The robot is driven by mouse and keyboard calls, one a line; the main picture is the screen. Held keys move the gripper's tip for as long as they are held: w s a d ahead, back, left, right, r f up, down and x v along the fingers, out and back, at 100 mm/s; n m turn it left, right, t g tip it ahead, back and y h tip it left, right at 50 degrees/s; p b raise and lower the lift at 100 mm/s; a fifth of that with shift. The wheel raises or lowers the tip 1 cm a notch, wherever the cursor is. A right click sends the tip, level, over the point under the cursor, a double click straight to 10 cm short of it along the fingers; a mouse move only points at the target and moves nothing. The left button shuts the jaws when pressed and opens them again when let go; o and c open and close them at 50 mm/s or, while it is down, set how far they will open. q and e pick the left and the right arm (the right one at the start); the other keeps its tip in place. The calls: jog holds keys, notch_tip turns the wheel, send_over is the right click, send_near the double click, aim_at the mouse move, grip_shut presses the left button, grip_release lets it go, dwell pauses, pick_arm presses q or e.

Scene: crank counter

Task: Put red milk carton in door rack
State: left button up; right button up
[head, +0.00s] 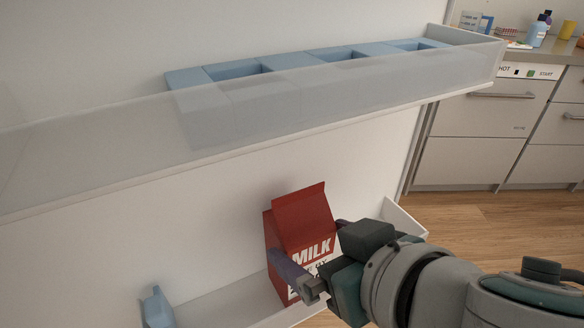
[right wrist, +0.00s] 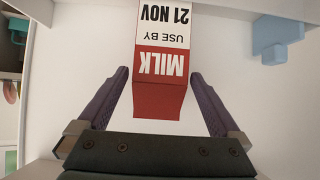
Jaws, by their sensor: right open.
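The red milk carton (head: 298,225) has a gable top and a white MILK label, and stands upright in the lower door rack (head: 228,302). In the right wrist view the carton (right wrist: 160,98) appears upside down. My right gripper (head: 308,240) is open, with one purple finger on either side of the carton. In the right wrist view gaps show between the fingers and the carton's top. The carton's lower right part is hidden behind my gripper in the head view. My left gripper is not in view.
A light blue piece (head: 156,308) stands in the lower rack left of the carton. An upper rack with a clear front (head: 330,100) holds a light blue tray (head: 185,78) above the carton. A counter with drawers (head: 480,120) stands at the back right.

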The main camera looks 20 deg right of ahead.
jog(key=s+d+r+g+h, duration=0.1)
jog(key=s+d+g, duration=0.2)
jog(key=s, duration=0.5)
jog(key=s+d+r+g+h+p, duration=0.1)
jog(key=s+d+g, duration=0.3)
jog(key=s, duration=0.5)
jog(key=shift+d, duration=0.4)
